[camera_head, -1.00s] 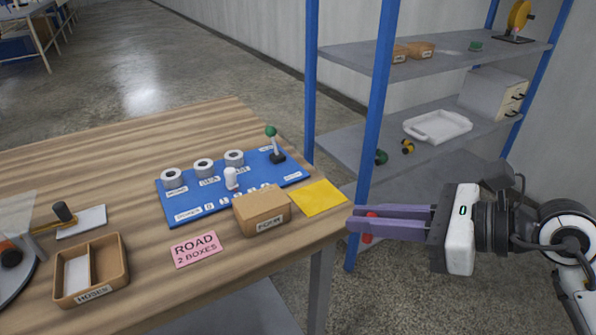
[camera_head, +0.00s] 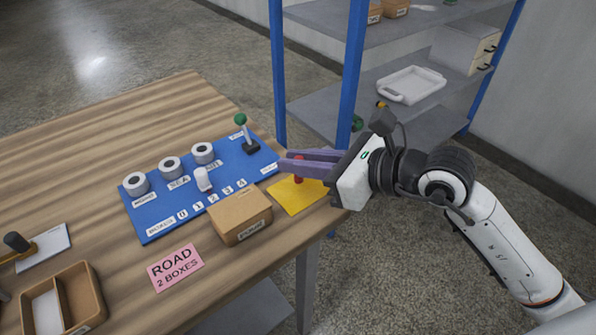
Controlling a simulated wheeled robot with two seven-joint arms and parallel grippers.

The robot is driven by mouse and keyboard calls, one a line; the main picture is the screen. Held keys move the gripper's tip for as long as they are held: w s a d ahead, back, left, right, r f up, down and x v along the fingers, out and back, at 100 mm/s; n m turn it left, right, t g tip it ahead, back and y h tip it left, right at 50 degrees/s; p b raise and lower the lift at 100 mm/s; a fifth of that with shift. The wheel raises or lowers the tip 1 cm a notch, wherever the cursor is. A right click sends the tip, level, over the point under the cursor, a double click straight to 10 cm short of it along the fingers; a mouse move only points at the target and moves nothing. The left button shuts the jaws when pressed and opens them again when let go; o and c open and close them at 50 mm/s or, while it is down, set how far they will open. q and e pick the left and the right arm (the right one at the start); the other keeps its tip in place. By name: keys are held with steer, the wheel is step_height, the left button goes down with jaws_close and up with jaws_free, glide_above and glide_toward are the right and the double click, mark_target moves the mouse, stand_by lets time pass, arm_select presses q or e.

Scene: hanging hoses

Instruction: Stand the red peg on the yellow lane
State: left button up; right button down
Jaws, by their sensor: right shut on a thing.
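The red peg (camera_head: 299,174) is between the purple fingers of my right gripper (camera_head: 287,163), which is shut on it. The peg is upright and its lower part shows below the fingers, over the yellow lane (camera_head: 297,197). I cannot tell whether its foot touches the lane. The yellow lane is a flat square at the table's right edge, beside the blue board. The fingers point left, with their tips close to the right end of the blue board. My left gripper is not in view.
The blue board (camera_head: 160,219) carries several white rings, a white knob and a green-topped lever (camera_head: 246,135). A cardboard box (camera_head: 240,217) stands just left of the lane. A pink sign (camera_head: 175,267) lies nearer. A blue-post shelf (camera_head: 355,80) stands behind.

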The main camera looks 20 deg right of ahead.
step_height(320, 180, down, 3)
steer(key=shift+r, duration=0.2)
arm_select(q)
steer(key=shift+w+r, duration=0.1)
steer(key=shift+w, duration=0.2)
arm_select(e)
steer(key=shift+f+b, duration=0.15)
steer(key=shift+b, duration=0.2)
steer(key=c, duration=1.8)
jaws_free()
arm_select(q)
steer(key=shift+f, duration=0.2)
arm_select(e)
steer(key=shift+o, duration=0.2)
